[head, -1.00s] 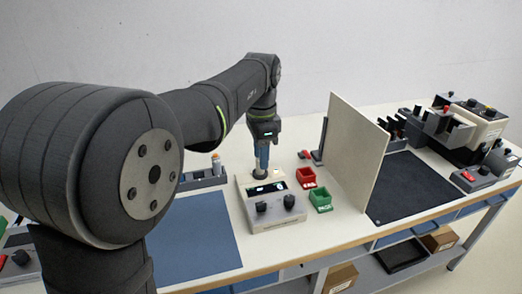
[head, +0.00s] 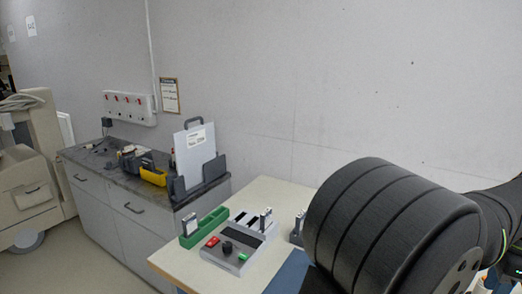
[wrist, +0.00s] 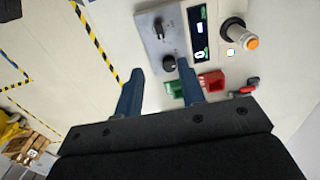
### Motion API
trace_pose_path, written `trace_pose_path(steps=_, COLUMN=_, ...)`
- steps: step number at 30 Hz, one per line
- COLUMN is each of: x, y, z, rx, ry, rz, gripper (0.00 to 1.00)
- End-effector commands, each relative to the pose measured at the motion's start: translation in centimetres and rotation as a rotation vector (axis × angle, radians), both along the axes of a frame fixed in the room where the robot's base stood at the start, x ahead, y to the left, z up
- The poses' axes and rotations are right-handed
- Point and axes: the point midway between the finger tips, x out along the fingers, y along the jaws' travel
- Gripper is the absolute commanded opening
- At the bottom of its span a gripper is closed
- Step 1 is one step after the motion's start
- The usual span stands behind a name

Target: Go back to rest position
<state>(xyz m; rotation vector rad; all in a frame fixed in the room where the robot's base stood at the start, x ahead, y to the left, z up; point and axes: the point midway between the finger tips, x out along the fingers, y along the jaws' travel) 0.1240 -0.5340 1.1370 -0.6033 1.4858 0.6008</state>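My gripper (wrist: 160,70) shows in the wrist view with its two blue fingers apart and nothing between them. In the head view only a thick dark part of my arm (head: 385,225) shows at the right, and my gripper is out of that view.
In the head view, a control box (head: 238,250) and a green tray (head: 205,226) stand on the table's left end. A grey cabinet (head: 105,200) stands beyond.

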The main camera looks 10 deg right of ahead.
Motion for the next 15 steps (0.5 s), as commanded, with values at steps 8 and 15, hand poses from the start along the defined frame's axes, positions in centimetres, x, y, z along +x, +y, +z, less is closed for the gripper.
trace_pose_path(steps=8, x=0.0, y=0.1, z=-5.5, rx=0.005, ry=0.001, rz=0.0, gripper=0.36)
trace_pose_path(steps=15, x=0.0, y=0.1, z=-10.4, rx=0.007, ry=0.001, rz=0.0, gripper=0.36)
